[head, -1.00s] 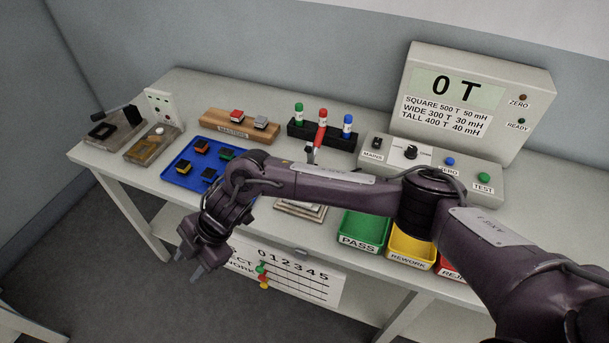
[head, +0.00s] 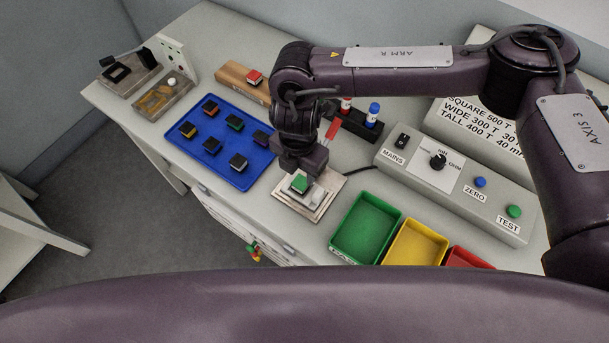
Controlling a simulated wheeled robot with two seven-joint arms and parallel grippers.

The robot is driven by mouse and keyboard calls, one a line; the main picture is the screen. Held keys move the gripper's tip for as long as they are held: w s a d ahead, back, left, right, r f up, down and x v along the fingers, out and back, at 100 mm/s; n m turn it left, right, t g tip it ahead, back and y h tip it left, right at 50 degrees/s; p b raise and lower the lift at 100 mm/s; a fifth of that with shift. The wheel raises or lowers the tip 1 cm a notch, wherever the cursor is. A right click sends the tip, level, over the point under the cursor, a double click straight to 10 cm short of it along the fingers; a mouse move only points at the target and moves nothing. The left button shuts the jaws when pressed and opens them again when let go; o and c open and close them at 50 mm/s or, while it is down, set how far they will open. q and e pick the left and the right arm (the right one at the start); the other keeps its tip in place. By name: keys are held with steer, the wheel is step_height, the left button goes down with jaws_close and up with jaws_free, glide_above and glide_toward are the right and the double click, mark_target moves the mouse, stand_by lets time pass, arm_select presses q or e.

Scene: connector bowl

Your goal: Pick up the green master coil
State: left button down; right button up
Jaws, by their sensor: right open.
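A small block with a green top, which looks like the green master coil (head: 300,184), sits on a pale stepped fixture (head: 284,198) at the front middle of the bench. My right gripper (head: 305,168) points down over it, open, its fingertips just above or beside the green top. I cannot tell whether they touch it. The wooden masters block (head: 236,81) stands behind, with a red coil (head: 254,77) on it. Its right end is hidden by my right arm. My left gripper is not in view.
A blue tray (head: 221,182) with several small coloured coils lies to the left. Green (head: 362,231), yellow (head: 415,247) and red bins (head: 467,259) line the front right. The control box (head: 470,200) and pen rack (head: 364,129) stand behind.

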mark_target(299, 184)
step_height(299, 184, down, 3)
steer(key=shift+s+a+f+p, duration=0.15)
steer(key=shift+p, duration=1.1)
step_height(299, 184, down, 2)
steer(key=shift+f, duration=0.2)
steer(key=c, duration=0.7)
steer(key=shift+c, duration=0.3)
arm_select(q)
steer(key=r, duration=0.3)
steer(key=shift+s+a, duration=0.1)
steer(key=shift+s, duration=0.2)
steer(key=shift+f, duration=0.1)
arm_select(e)
steer(key=shift+r, duration=0.15)
